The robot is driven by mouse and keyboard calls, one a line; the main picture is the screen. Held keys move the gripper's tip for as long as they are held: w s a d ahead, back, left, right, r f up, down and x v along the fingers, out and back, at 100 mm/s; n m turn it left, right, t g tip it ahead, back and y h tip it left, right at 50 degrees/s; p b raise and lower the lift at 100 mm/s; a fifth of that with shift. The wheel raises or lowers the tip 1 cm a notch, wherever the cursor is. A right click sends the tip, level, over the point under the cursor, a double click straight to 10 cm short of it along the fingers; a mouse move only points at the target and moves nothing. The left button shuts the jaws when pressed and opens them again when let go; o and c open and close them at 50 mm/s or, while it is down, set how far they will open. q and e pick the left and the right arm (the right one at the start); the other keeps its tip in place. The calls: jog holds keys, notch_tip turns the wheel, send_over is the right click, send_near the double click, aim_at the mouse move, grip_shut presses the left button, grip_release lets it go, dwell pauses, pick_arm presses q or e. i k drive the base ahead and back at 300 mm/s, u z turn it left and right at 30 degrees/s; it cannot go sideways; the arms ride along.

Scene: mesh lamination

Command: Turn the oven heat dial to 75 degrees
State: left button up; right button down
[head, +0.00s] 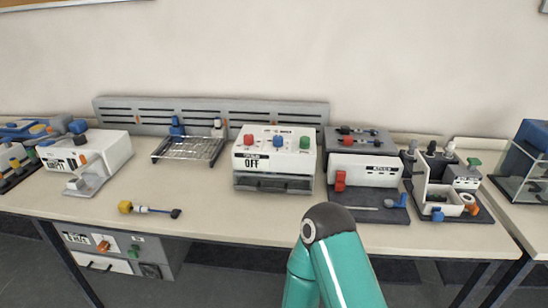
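A white box-shaped machine that looks like the oven (308,166) stands in the middle of the bench. Its small display (252,162) reads OFF. Along its sloped top are a red knob (249,139), a blue knob (278,142) and a green knob (305,143). The labels are too small to read, so I cannot tell which knob is the heat dial. A dark grey drawer or door front (272,184) sits low on its front and looks shut. Neither of my grippers is in view; only a teal arm link of mine shows at the bottom, in front of the bench.
Left of the oven are a wire rack (188,148) and a white machine (105,152). A yellow-ended tool (127,207) lies near the front edge. Right are a grey-and-white press-like device (362,164) and a tool caddy (436,188). The bench front (235,222) before the oven is clear.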

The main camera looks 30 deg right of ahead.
aim_at(248, 138)
jog(key=u, duration=1.1)
jog(key=k, duration=1)
jog(key=z, duration=1.3)
jog(key=i, duration=1.05)
